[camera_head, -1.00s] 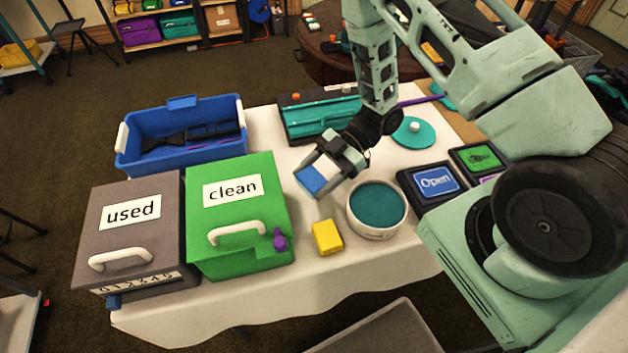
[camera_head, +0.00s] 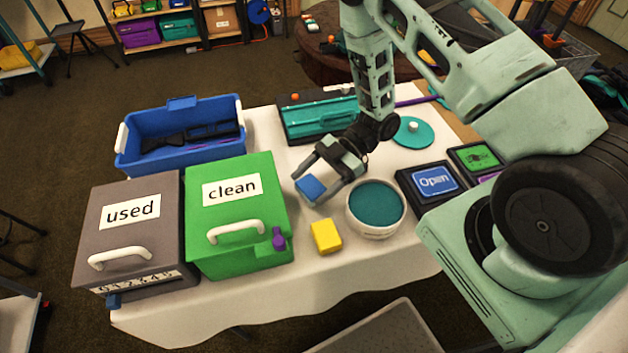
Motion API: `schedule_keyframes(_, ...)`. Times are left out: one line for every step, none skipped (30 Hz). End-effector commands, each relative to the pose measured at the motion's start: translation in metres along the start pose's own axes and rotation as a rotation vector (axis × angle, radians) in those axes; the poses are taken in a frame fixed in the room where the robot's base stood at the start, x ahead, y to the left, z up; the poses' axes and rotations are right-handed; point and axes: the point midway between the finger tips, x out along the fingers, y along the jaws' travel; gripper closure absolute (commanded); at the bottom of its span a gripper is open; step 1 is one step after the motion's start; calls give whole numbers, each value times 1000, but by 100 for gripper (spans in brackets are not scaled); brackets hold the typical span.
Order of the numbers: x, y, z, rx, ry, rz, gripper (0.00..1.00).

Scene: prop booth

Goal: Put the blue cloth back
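The blue cloth (camera_head: 311,188) looks like a small folded blue block. It sits between the fingertips of my gripper (camera_head: 314,183), over the white table to the left of the round tub. My gripper points down and to the left, with its fingers on either side of the blue cloth. The finger contact is small in the picture, and I cannot tell whether the cloth touches the table. A grey box labelled "used" (camera_head: 130,211) and a green box labelled "clean" (camera_head: 231,188) stand to the left, both with lids shut.
A yellow block (camera_head: 326,237) lies just in front of my gripper. A round white tub (camera_head: 375,231) with teal contents stands at its right. A blue bin (camera_head: 182,157) is behind the boxes. A teal tray (camera_head: 318,120), teal lid (camera_head: 414,132) and "Open" panel (camera_head: 434,180) stand around.

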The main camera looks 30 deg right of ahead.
Motion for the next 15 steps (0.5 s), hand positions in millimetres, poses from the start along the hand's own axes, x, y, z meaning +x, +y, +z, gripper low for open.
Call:
schedule_keyframes(7, -3, 12, 3, -4, -7, 17)
schedule_keyframes(7, -3, 12, 2, -5, -7, 17)
schedule_keyframes(7, -3, 12, 2, -5, -6, 17)
schedule_keyframes(7, -3, 12, 1, -4, -6, 17)
schedule_keyframes(8, -3, 12, 1, -4, -6, 17)
schedule_keyframes(8, -3, 13, 0, -4, -6, 17)
schedule_keyframes(8, -3, 13, -1, -4, -6, 17)
schedule_keyframes(8, -3, 13, -1, -4, -6, 17)
schedule_keyframes(8, -2, 12, -1, -4, -6, 17)
schedule_keyframes(8, -2, 12, -2, -4, -6, 17)
schedule_keyframes(7, -2, 10, -2, -4, -6, 17)
schedule_keyframes(6, -2, 7, -3, -5, -6, 17)
schedule_keyframes(5, -2, 4, -3, -5, -7, 17)
schedule_keyframes(3, -2, 0, -3, -5, -7, 17)
schedule_keyframes(-2, -2, 2, -2, -6, -3, 17)
